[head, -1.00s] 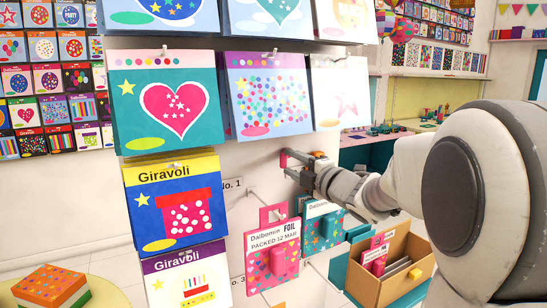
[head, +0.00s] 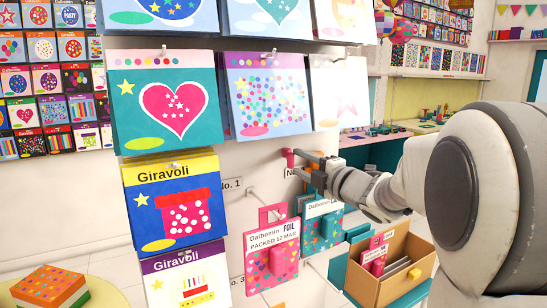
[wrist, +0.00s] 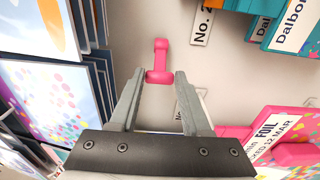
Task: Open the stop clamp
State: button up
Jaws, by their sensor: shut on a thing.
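A small pink piece (wrist: 160,60), which looks like the stop clamp, stands out from the pale wall in the wrist view. Its near end is a thicker pink block between the tips of my gripper (wrist: 161,77). The two grey fingers are shut on this block, one on each side. In the head view the pink piece (head: 289,157) shows just left of my gripper (head: 298,160), partly hidden by the fingers. I cannot tell whether the clamp is open or closed.
Gift bags and cards (head: 268,95) hang close on the left. An open cardboard box (head: 392,268) stands at lower right. Number labels (wrist: 203,22) are on the wall.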

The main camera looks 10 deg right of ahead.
jog(key=o, duration=1)
jog(key=shift+d+f, duration=0.1)
jog(key=shift+d, duration=0.35)
jog(key=shift+c, duration=0.2)
jog(key=shift+o, duration=1.2)
jog(key=shift+a, duration=0.1)
jog(key=shift+s, duration=0.2)
jog(key=shift+b+v, duration=0.45)
jog(key=shift+v, duration=1.35)
jog(key=shift+s, duration=0.1)
jog(key=v, duration=0.4)
jog(key=shift+b, duration=0.35)
